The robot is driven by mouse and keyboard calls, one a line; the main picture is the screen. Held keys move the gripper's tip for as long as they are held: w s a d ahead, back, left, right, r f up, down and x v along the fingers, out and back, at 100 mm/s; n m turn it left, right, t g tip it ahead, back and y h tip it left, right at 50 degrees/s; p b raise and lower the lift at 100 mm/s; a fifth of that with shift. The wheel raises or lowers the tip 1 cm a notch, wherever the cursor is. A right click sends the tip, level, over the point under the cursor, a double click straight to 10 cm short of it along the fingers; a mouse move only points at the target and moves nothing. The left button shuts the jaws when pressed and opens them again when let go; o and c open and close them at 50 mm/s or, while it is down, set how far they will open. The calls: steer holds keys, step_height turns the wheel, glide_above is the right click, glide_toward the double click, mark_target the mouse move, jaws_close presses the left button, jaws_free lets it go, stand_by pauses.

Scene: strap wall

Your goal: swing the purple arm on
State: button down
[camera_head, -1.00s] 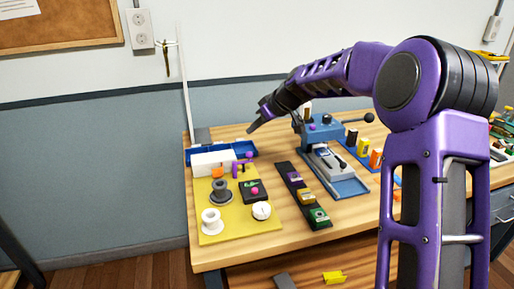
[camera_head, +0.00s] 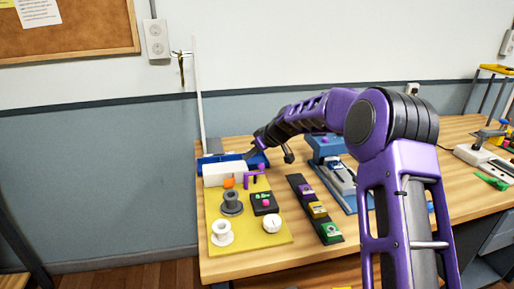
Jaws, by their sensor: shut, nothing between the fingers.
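A small purple arm (camera_head: 257,177) stands on the yellow board (camera_head: 275,236), at its back right, beside an orange piece (camera_head: 229,183) and a white block (camera_head: 213,176). It has an upright part and a bar across it; its exact pose is too small to tell. My gripper (camera_head: 250,154) is shut and empty. It hangs just behind and above the purple arm, in front of the blue tray. I cannot tell whether the fingertips touch the arm.
The board also holds a grey spool (camera_head: 232,203), a white spool (camera_head: 222,234), a black box (camera_head: 264,204) and a white dial (camera_head: 272,223). A dark strip (camera_head: 300,187) with several coloured blocks and a blue press (camera_head: 326,150) stand to the right.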

steer(key=shift+s+d, duration=0.6)
steer(key=shift+d, duration=0.15)
steer(key=shift+s+d, duration=0.55)
steer(key=shift+d, duration=0.2)
